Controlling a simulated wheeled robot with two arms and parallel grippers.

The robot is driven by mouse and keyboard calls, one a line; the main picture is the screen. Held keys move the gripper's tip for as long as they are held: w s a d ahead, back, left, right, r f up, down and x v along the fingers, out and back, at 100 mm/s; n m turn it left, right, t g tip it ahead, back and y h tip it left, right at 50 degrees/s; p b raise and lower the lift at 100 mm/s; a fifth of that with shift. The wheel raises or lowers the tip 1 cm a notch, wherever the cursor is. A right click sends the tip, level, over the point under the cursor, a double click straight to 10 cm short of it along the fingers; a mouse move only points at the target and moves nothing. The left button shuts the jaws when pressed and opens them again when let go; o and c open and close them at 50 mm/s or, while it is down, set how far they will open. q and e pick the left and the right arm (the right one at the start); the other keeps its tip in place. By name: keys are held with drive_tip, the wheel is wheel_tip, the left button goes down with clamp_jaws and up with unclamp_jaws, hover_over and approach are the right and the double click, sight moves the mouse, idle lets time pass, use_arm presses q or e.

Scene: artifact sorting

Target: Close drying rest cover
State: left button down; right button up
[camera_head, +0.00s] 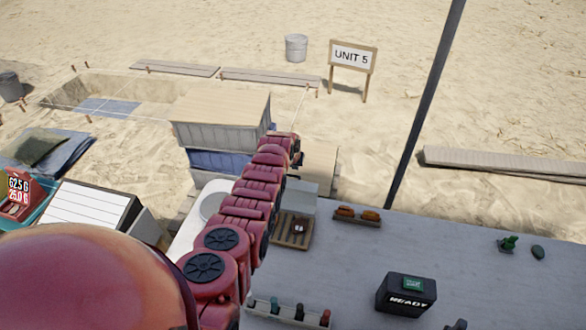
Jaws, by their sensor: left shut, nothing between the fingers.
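The drying rest (288,240) is a small slatted wooden rack on the grey table, right of my left arm. My left gripper (297,152) is at the arm's far end, beyond the panel, small in view, shut and empty.
A black box marked READY (407,300), a tray with orange pieces (358,221), a holder with several small items (287,315) and a green piece (509,242) stand on the table (450,260). Stacked crates (220,135) stand beyond its edge. A dark pole (425,105) rises behind.

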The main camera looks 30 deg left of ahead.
use_arm(q)
drive_tip(key=shift+s+d+r+p, duration=0.1)
drive_tip(key=shift+s+d+p, duration=0.1)
drive_tip(key=shift+s+p, duration=0.45)
drive_tip(key=shift+s+d+r+p, duration=0.15)
drive_tip(key=shift+s+p, duration=0.25)
drive_tip(key=shift+s, duration=0.35)
drive_tip(key=shift+f, duration=0.1)
